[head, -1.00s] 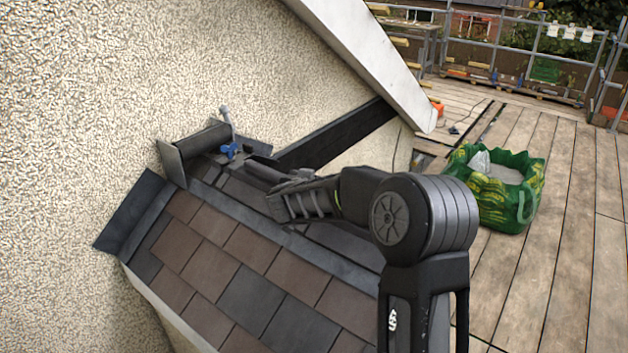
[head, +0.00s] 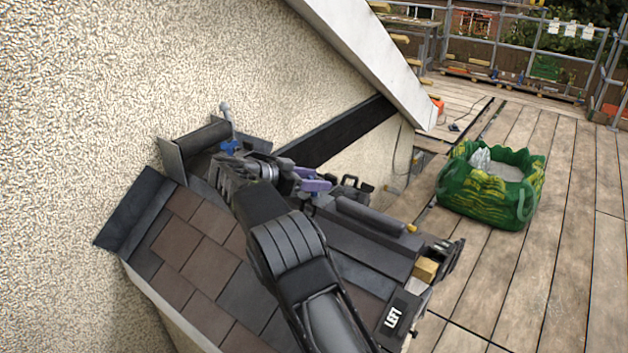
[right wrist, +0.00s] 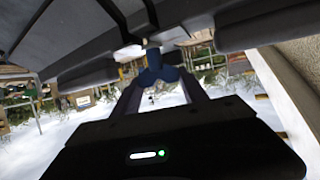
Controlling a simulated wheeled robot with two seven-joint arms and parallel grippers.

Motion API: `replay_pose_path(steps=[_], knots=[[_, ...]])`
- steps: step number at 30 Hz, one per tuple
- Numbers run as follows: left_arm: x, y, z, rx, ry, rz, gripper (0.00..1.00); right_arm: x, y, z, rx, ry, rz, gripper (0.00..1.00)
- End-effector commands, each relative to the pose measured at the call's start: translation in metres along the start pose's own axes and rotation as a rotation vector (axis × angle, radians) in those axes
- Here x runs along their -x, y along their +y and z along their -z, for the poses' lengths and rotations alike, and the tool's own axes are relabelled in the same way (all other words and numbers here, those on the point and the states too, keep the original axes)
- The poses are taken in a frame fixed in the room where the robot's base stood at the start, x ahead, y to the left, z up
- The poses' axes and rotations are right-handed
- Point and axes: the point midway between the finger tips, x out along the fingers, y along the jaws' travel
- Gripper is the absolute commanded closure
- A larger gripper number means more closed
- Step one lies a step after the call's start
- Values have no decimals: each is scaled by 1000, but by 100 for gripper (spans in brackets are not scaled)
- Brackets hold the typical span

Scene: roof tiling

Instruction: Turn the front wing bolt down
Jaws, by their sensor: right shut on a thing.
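The front wing bolt, a blue lobed knob (right wrist: 156,68), shows in the right wrist view between my two gripper fingers, under a dark grey part. In the head view it is mostly hidden by my gripper. My right gripper (head: 318,186), with purplish fingers, lies low over the grey rail along the roof and points right, shut on that bolt. A second blue wing bolt (head: 229,147) shows at the wall end of the rail, behind my wrist, with nothing on it. My left gripper is not in view.
Brown and grey tiles (head: 185,240) cover the small roof beside the rough wall (head: 90,90). A green bag (head: 490,185) stands on the deck.

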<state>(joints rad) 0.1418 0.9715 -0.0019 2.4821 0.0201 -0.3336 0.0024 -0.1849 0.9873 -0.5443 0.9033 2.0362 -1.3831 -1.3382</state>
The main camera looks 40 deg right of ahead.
Motion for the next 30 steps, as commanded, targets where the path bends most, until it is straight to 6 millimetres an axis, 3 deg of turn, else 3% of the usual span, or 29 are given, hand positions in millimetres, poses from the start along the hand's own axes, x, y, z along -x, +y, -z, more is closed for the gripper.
replay_pose_path(steps=[1,17,18,26,30], knots=[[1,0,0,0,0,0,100,2,-2,9,-15,15,-4,90],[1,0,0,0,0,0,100,2,-2,11,-31,12,-31,90],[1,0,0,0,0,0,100,2,-2,11,-31,12,-31,49],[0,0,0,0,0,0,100,1,-1,7,-27,7,-34,27],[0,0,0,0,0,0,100,0,-1,6,-25,6,-35,27]])
